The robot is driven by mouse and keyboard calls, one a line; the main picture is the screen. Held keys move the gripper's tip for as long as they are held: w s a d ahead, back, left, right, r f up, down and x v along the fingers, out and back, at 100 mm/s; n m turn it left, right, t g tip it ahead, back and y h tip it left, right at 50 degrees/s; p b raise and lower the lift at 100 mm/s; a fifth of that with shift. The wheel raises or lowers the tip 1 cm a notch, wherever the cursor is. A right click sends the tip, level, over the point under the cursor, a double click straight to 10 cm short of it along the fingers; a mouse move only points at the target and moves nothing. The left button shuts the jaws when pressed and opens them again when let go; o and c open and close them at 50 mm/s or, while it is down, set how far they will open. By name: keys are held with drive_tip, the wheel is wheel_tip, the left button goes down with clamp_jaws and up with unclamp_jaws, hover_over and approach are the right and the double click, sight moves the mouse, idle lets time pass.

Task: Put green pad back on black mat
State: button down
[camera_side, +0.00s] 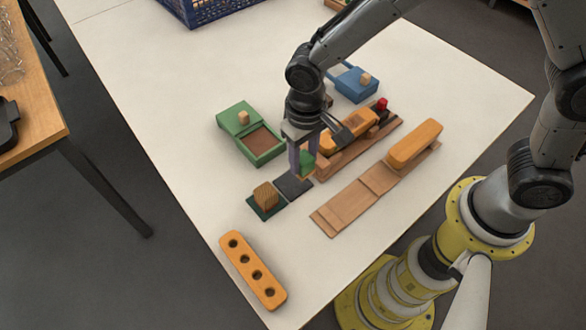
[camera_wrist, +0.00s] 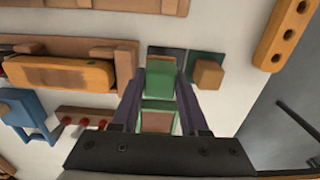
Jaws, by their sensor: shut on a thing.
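My gripper (camera_side: 303,168) points down and is shut on the green pad (camera_side: 308,162). In the wrist view the pad (camera_wrist: 160,80) sits between my two fingers (camera_wrist: 160,100). The black mat (camera_side: 294,187) lies flat on the table just below my fingertips in the side view. In the wrist view the mat (camera_wrist: 168,54) shows just beyond the pad, partly hidden by it. I cannot tell whether the pad touches the mat.
A dark green mat (camera_side: 254,213) with a wooden block (camera_side: 265,195) adjoins the black mat. A green box (camera_side: 237,118) stands to the left, a blue box (camera_side: 352,86) behind. Wooden racks with orange bars (camera_side: 414,145) lie right. An orange bar with holes (camera_side: 252,270) lies in front.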

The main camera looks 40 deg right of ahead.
drive_tip(key=shift+w+a+f, duration=0.3)
drive_tip(key=shift+w+f, duration=0.15)
drive_tip(key=shift+f, duration=0.2)
drive_tip(key=shift+w+a+f, duration=0.25)
drive_tip(key=shift+w+f, duration=0.15)
drive_tip(key=shift+f, duration=0.2)
drive_tip(key=shift+w+f, duration=0.1)
drive_tip(key=shift+f, duration=1.55)
drive_tip(key=shift+c, duration=2.1)
unclamp_jaws()
drive_tip(key=shift+f, duration=0.15)
